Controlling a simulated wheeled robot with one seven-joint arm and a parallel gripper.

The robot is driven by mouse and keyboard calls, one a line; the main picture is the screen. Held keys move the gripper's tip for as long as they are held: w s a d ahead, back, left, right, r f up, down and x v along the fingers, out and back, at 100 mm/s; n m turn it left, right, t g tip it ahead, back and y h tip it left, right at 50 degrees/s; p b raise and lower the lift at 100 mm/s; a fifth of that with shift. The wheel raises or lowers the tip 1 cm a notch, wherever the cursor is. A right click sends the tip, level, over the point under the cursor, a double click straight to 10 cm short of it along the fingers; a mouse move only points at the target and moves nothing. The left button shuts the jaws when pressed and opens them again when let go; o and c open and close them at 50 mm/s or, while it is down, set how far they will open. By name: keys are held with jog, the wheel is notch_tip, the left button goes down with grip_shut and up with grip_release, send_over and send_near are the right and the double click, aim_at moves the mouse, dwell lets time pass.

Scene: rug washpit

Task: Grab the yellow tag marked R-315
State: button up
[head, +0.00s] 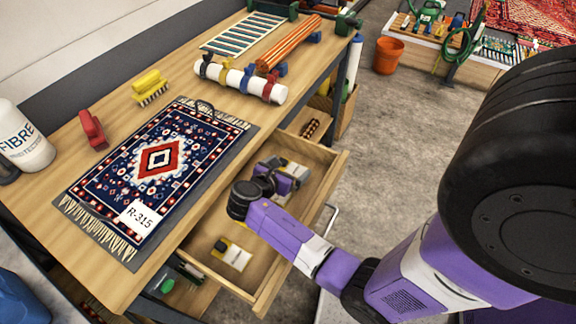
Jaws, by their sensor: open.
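A wooden drawer (268,285) stands pulled out from under the bench. In its near part lies a pale card-like tag with a yellow edge (235,255); its marking is too small to read. Another pale item (294,171) lies at the drawer's far end, partly hidden by my wrist. The only readable R-315 is on a white label (139,217) at the corner of a patterned rug (112,195) on the bench. My gripper (270,164) is over the far half of the drawer, open, its fingers mostly hidden and hard to make out. I see nothing held.
On the bench (113,112) are a yellow brush (149,86), a red-handled tool (92,130), a white bottle (22,138), a strapped white roll (240,80) and an orange striped roll (289,43). An orange bucket (388,55) stands on the floor behind. Concrete floor right of the drawer is clear.

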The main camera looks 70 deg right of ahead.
jog(key=shift+s+d+f, duration=0.15)
jog(key=shift+d+f, duration=0.05)
jog(key=shift+d, duration=0.15)
jog(key=shift+c, duration=0.2)
jog(key=c, duration=1)
